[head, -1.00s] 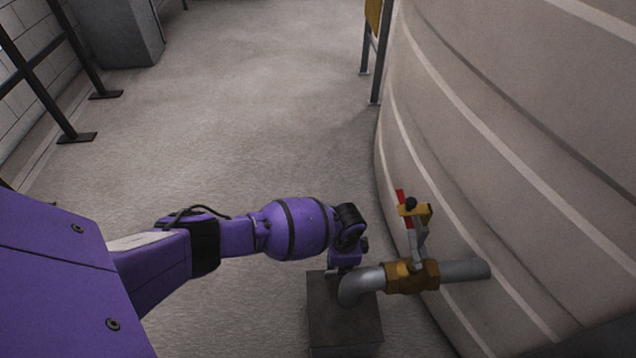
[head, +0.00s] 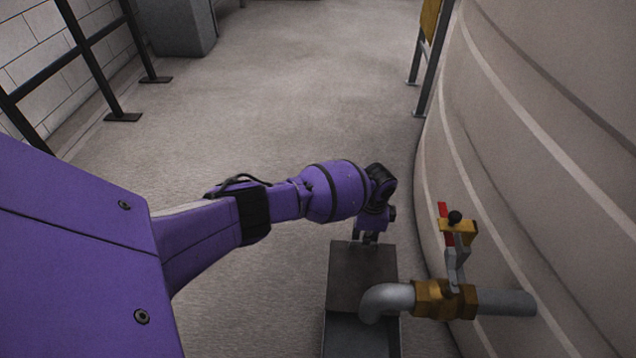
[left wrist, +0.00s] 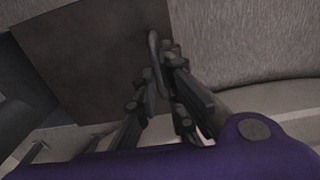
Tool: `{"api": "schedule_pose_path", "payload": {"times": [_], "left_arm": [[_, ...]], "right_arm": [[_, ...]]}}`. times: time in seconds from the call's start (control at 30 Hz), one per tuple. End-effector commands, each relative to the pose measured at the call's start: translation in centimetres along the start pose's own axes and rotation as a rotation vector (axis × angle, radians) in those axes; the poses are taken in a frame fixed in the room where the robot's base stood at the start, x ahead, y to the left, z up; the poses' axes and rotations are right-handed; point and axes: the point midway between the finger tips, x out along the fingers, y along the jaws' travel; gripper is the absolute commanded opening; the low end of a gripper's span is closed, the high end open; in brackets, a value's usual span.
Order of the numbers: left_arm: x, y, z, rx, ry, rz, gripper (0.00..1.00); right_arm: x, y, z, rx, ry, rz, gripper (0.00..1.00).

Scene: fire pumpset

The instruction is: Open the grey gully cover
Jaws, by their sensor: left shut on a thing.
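The grey gully cover (head: 360,279) is a flat dark plate below my left gripper in the head view. Nearer the camera, the grey-walled gully (head: 342,337) shows a recessed opening under the pipe elbow. My left gripper (head: 365,238) is at the cover's far edge, pointing down. In the left wrist view the cover (left wrist: 90,65) fills the upper left, with a thin handle at its edge. The left gripper's fingers (left wrist: 157,74) are shut on that handle. Whether the cover is tilted or slid is hard to tell. My right gripper is not in view.
A grey pipe elbow (head: 386,299) with a brass valve (head: 441,299) and red lever stands over the gully's near part. A large pale tank (head: 560,150) bounds the right. Dark railings (head: 95,65) stand left.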

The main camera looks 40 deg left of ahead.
Motion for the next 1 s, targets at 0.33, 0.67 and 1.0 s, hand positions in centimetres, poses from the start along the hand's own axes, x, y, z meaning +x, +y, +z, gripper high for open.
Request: {"api": "schedule_pose_path", "payload": {"times": [0.33, 0.67, 1.0], "left_arm": [[-0.1, -3.5, -0.2, 0.001, 0.001, -0.004, 0.00], [-0.2, -3.6, -0.2, 0.001, 0.002, -0.004, 0.10], [-0.2, -3.6, -0.2, 0.001, 0.002, -0.004, 0.26]], "right_arm": [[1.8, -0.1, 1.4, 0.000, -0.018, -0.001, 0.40], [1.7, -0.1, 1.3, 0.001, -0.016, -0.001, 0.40], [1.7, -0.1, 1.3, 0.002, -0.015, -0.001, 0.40]]}}
